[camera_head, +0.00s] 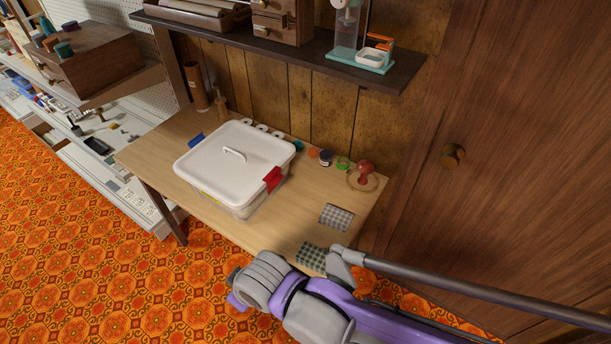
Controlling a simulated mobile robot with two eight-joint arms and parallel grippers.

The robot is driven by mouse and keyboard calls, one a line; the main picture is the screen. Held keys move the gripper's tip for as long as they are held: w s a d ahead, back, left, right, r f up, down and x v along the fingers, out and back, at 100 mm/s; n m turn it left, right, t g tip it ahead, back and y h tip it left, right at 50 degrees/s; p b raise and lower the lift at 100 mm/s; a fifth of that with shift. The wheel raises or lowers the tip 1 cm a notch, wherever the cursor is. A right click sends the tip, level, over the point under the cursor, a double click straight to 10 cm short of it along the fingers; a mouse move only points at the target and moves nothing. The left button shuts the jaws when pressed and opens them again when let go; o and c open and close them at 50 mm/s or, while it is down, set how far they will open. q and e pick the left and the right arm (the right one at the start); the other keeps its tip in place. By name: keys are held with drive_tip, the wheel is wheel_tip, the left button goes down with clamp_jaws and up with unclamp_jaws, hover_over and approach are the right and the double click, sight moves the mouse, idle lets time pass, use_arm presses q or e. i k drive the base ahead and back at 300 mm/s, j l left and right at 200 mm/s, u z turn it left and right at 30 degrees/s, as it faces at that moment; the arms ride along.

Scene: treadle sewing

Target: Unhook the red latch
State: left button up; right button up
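A white lidded box (222,165) with a handle on its lid stands on the wooden table. The red latch (272,180) is on the box's right side, lying against the lid edge and wall. A blue latch (196,139) sticks out at the box's far left side. A purple and grey arm of mine crosses the lower right, in front of the table's near edge and apart from the box. No gripper fingers can be made out in this view.
Checkered fabric pieces (337,217) lie on the table's right part. A red-knobbed object (364,172) and several spools line its back. A dark shelf (300,50) hangs above. A wooden door (510,150) stands at right. Patterned floor is clear at left.

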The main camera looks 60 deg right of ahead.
sight(274, 177)
drive_tip(key=k+l, duration=0.15)
drive_tip(key=l, duration=0.2)
drive_tip(key=k+l, duration=0.15)
drive_tip(key=l, duration=0.15)
drive_tip(key=k+l, duration=0.1)
drive_tip(key=l, duration=1.45)
